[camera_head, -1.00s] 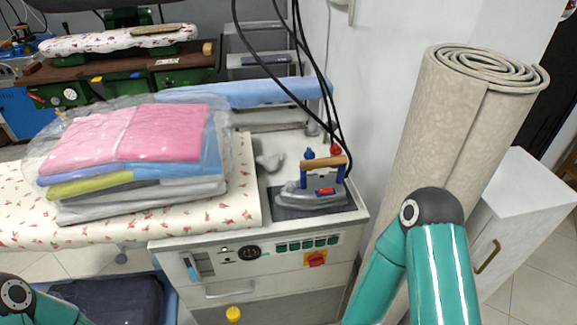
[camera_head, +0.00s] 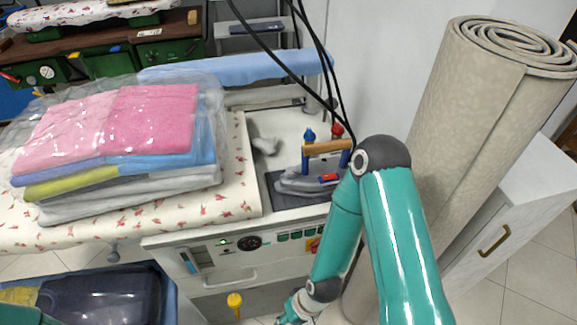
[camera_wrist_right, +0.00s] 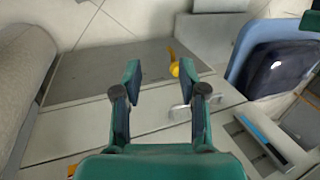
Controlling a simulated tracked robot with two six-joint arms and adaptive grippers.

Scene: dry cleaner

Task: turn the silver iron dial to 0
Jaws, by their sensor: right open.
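The silver iron (camera_head: 300,184) rests on a dark pad on top of the ironing unit. It has a wooden handle on blue posts, a red part on its body, and a blue and a red fitting above. I cannot make out a dial with marks on it. A round black dial (camera_head: 250,242) is on the unit's front panel. My right gripper (camera_wrist_right: 160,72) is open and empty in the right wrist view, pointing down in front of the unit. My right arm partly covers the iron's right end and the panel. My left gripper is out of view.
A bagged stack of folded laundry (camera_head: 120,140) lies on the floral board, left of the iron. A rolled carpet (camera_head: 480,110) leans at the right. Black cables hang above the iron. A yellow knob (camera_head: 235,300) sticks out low on the unit; a blue bin (camera_head: 168,290) stands left.

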